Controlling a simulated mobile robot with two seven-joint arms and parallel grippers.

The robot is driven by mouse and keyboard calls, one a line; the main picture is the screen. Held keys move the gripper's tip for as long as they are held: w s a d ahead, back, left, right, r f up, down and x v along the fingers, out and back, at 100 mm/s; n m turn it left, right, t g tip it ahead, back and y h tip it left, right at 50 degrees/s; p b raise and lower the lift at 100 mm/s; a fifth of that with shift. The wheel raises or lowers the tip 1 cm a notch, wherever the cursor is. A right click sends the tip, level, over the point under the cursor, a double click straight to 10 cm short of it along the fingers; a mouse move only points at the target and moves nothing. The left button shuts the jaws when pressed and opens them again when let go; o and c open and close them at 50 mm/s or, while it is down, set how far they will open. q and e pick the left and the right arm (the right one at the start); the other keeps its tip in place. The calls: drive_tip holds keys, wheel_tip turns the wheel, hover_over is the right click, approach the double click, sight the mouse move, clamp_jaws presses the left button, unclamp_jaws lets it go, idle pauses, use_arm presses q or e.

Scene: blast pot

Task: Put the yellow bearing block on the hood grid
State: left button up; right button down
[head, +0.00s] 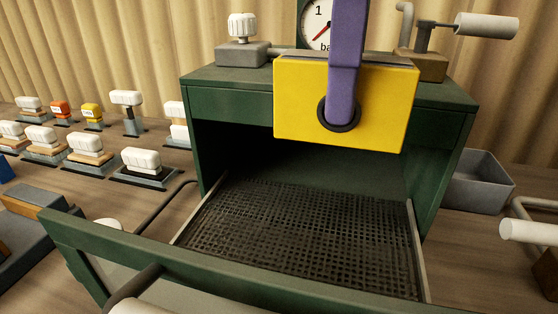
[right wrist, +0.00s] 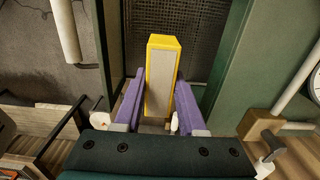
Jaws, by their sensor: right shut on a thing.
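The yellow bearing block (head: 290,100) is in the upper middle of the head view, in front of the top opening of the green hood. My right gripper (head: 341,112) is shut on it, with one purple finger across its near face at a dark round ring. In the right wrist view the block (right wrist: 160,85) stands between both purple fingers, showing a grey face with yellow edges. The hood grid (head: 300,235) is a dark mesh floor inside the hood, below the block and bare where visible. The block is held in the air, apart from the grid. My left gripper is not seen.
The green hood (head: 230,105) has side walls and a roof around the grid, and a low green front panel (head: 200,262). A gauge (head: 316,25) and valves stand on top. A grey bin (head: 482,182) is to the right. Several white-topped stamp-like pieces stand at left.

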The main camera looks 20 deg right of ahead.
wheel_tip(320, 180, down, 18)
drive_tip(key=shift+w+a+f+b, duration=0.1)
drive_tip(key=shift+a+f+b, duration=0.05)
drive_tip(key=shift+b, duration=0.4)
drive_tip(key=shift+f, duration=0.2)
drive_tip(key=shift+c, duration=2.4)
unclamp_jaws()
wheel_tip(320, 180, up, 12)
drive_tip(key=shift+r, duration=0.2)
